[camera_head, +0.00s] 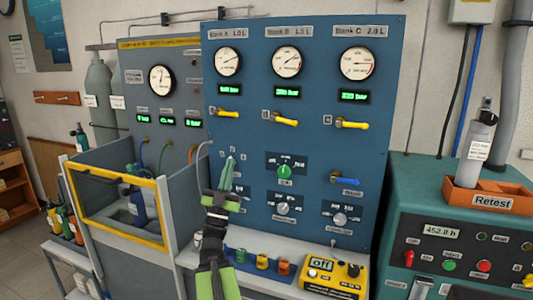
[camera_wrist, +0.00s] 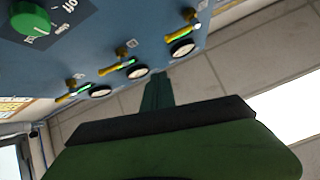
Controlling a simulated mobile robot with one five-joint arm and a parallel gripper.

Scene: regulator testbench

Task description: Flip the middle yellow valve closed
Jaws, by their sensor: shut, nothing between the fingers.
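The middle yellow valve (camera_head: 287,121) sits on the blue panel under the middle gauge, its lever lying nearly level and pointing right. It also shows in the wrist view (camera_wrist: 117,67), beside a gauge. The left yellow valve (camera_head: 227,114) and right yellow valve (camera_head: 353,125) have levers in much the same near-level position. My gripper (camera_head: 229,162) is shut and empty, pointing up in front of the panel, below the left valve and lower left of the middle one. It appears apart from all the valves. Its narrow shut fingers also show in the wrist view (camera_wrist: 158,92).
A green knob (camera_head: 285,171) and a blue lever (camera_head: 345,181) sit lower on the panel. A yellow box (camera_head: 333,275) and small coloured fittings stand on the ledge below. A yellow-framed guard (camera_head: 163,218) is at left, a teal console (camera_head: 432,200) at right.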

